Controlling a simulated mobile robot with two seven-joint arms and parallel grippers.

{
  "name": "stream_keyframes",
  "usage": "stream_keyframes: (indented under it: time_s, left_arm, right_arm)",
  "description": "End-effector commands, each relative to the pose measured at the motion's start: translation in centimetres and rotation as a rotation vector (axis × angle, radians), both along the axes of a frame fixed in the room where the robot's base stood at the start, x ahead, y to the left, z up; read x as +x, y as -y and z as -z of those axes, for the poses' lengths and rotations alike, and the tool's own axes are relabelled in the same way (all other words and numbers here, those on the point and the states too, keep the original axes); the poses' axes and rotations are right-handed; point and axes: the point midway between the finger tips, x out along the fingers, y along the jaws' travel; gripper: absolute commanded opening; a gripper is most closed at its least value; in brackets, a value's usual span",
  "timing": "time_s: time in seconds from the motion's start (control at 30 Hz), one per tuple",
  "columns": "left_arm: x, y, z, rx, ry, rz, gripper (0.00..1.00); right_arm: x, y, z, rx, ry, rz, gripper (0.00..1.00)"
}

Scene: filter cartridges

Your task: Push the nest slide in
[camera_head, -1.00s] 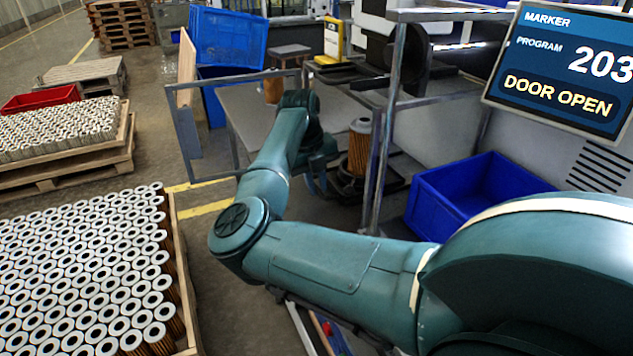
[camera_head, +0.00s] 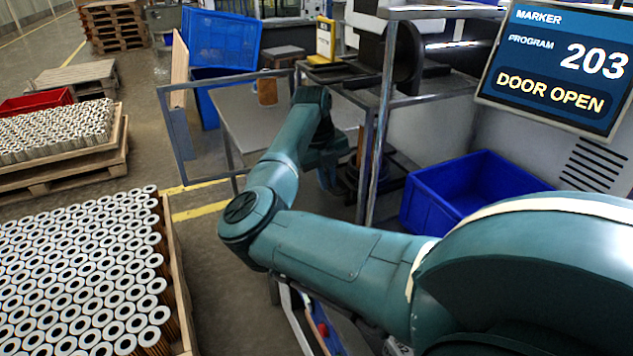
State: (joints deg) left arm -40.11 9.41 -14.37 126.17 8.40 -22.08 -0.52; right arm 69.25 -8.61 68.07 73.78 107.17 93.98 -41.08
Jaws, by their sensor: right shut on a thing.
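The nest slide (camera_head: 348,182) is a dark low carriage at the marker's door opening. A brown pleated filter cartridge (camera_head: 362,146) stands upright at it, partly hidden by my arm and a grey frame post. My right gripper (camera_head: 326,178) points down at the slide's left side, low behind my wrist. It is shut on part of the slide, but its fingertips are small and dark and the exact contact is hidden. My left gripper is not in view.
The marker's screen (camera_head: 556,70) reads DOOR OPEN, program 203. A blue bin (camera_head: 470,195) stands right of the frame post (camera_head: 380,130). Cartridges fill a crate (camera_head: 178,270) at lower left. A grey table (camera_head: 240,115) with one brown cartridge (camera_head: 267,92) lies behind my arm.

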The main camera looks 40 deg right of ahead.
Motion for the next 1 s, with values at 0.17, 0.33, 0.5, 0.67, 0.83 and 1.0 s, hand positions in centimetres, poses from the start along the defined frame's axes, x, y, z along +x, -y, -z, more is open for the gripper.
stream_keyframes:
  time_s: [0.17,0.33,0.5,0.67,0.83,1.0]
  left_arm:
    - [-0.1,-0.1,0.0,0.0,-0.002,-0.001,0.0]
    - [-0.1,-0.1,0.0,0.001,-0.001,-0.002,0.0]
    - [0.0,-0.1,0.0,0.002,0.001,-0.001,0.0]
    - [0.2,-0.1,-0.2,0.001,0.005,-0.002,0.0]
    - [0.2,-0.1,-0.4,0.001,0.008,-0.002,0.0]
    - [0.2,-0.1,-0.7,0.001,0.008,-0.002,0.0]
  right_arm:
    - [0.2,-0.4,0.0,0.007,0.002,-0.004,0.11]
    - [0.2,-0.3,0.0,0.006,0.002,-0.003,0.25]
    - [0.2,-0.3,0.1,0.006,0.001,-0.003,0.32]
    - [0.2,-0.4,0.1,0.006,0.001,-0.003,0.32]
    - [0.6,-1.6,0.0,0.006,0.001,-0.008,0.32]
    - [1.4,-4.2,-0.2,0.007,0.002,-0.007,0.32]
